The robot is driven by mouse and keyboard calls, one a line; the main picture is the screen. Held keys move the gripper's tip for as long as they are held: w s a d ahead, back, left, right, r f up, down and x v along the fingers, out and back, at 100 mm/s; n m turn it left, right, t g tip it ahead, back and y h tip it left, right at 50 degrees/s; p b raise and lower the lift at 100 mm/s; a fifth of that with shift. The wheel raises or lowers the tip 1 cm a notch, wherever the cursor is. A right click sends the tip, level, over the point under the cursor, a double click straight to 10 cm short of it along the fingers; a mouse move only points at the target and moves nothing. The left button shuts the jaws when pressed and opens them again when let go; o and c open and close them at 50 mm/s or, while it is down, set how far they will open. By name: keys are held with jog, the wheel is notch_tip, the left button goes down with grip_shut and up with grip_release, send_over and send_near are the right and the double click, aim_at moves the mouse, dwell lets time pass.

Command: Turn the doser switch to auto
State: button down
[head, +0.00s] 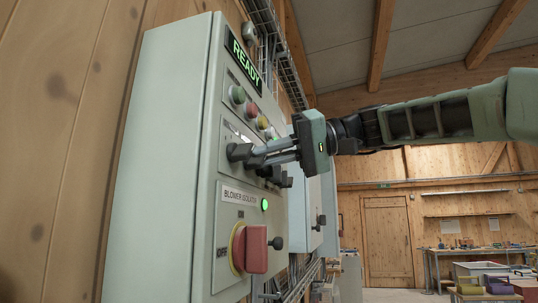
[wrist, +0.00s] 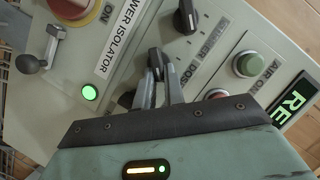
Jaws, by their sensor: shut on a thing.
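My gripper (head: 250,155) reaches in from the right to the grey-green control cabinet (head: 160,160) and is shut on a black rotary knob (head: 237,151). In the wrist view, the fingertips (wrist: 157,80) close on this knob (wrist: 154,57), the middle one of a row. The label strip beside it is partly covered by the fingers; letters like "DO" show near the held knob, so it appears to be the doser switch. The knob's pointer direction and position marks are hidden by the fingers.
Another black knob (wrist: 186,18) sits close beside the held one. Green, red and yellow buttons (head: 252,110) lie above, under a lit "READY" display (head: 243,64). Below is the red blower isolator handle (head: 257,249) with a lit green lamp (head: 264,204). A workbench (head: 470,250) stands far right.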

jog(key=c, duration=1.5)
grip_release()
jog(key=shift+d, duration=0.1)
jog(key=b+v, duration=0.2)
jog(key=v, duration=1.5)
jog(key=shift+d+r, duration=0.15)
